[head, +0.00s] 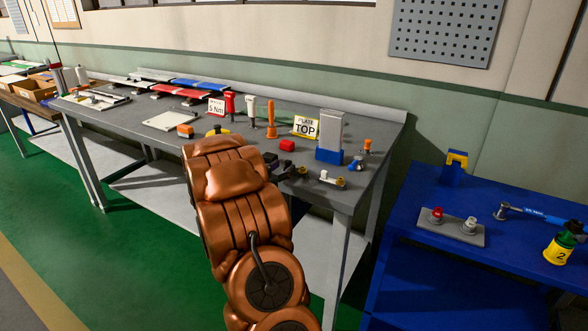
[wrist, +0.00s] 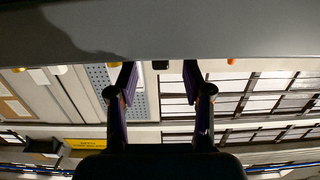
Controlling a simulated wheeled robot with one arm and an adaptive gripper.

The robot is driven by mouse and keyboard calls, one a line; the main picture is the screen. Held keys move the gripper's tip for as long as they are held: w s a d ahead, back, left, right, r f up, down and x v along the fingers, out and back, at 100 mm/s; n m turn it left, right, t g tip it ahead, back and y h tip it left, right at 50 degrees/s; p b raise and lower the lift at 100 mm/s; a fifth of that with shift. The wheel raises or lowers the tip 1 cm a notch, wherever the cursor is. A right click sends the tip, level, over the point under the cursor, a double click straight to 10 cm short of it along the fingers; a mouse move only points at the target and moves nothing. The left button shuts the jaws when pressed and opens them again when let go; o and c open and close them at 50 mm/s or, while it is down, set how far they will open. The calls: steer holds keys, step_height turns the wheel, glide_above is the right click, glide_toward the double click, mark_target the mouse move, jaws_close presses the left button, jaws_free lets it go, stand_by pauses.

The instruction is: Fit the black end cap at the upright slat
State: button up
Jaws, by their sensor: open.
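The upright slat (head: 330,130) is a pale grey profile standing in a blue base (head: 328,156) near the right end of the grey bench. Small dark pieces show just past the arm, left of and in front of the slat. I cannot tell whether one is the black end cap or part of my gripper.
A small grey fixture (head: 332,180) lies in front. A blue table (head: 420,250) stands at right, past a floor gap.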

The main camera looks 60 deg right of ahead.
mark_target(287, 164)
steer(key=shift+w+d+f+p, duration=0.1)
steer(key=shift+d+p, duration=0.25)
steer(key=shift+d, duration=1.65)
steer(key=shift+c, duration=0.2)
jaws_close()
